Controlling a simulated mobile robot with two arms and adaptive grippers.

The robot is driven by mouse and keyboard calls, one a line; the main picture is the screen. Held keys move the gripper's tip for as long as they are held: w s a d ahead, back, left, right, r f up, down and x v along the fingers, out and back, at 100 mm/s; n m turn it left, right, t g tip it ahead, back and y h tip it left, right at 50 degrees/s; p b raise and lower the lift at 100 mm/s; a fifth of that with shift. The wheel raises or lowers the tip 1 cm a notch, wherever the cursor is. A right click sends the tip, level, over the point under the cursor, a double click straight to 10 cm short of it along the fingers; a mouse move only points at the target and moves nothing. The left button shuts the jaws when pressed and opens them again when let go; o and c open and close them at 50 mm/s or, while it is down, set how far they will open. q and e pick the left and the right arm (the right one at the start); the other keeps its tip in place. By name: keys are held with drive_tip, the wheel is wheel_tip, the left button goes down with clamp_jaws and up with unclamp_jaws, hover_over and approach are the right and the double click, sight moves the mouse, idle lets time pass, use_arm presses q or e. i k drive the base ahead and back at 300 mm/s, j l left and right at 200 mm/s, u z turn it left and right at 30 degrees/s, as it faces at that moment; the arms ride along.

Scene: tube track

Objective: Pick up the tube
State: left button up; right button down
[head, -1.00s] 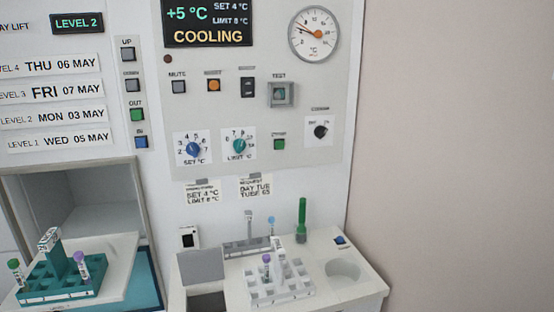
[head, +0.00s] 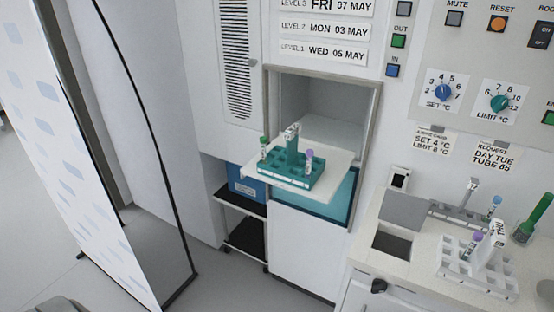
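The task does not say which tube. A teal rack (head: 290,178) stands on a white shelf (head: 335,161) that sticks out of the lift opening. It holds a green-capped tube (head: 264,149) at its left and a purple-capped tube (head: 309,161) at its right. On the counter at right, a white rack (head: 480,277) holds another purple-capped tube (head: 471,246). A blue-capped tube (head: 493,207) stands behind it, in or by a grey rack (head: 450,213). Neither of my grippers is in view.
The white counter (head: 385,272) has a dark square opening (head: 391,242). A green stick-like item (head: 535,216) stands at its right end. A request card (head: 494,156) reads DAY TUE, TUBE 05. A tall white panel (head: 110,150) stands at left, with free floor (head: 235,287) beyond it.

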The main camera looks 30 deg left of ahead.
sight(309, 152)
drive_tip(key=u, duration=0.8)
drive_tip(key=i+l, duration=0.4)
drive_tip(key=l, duration=0.2)
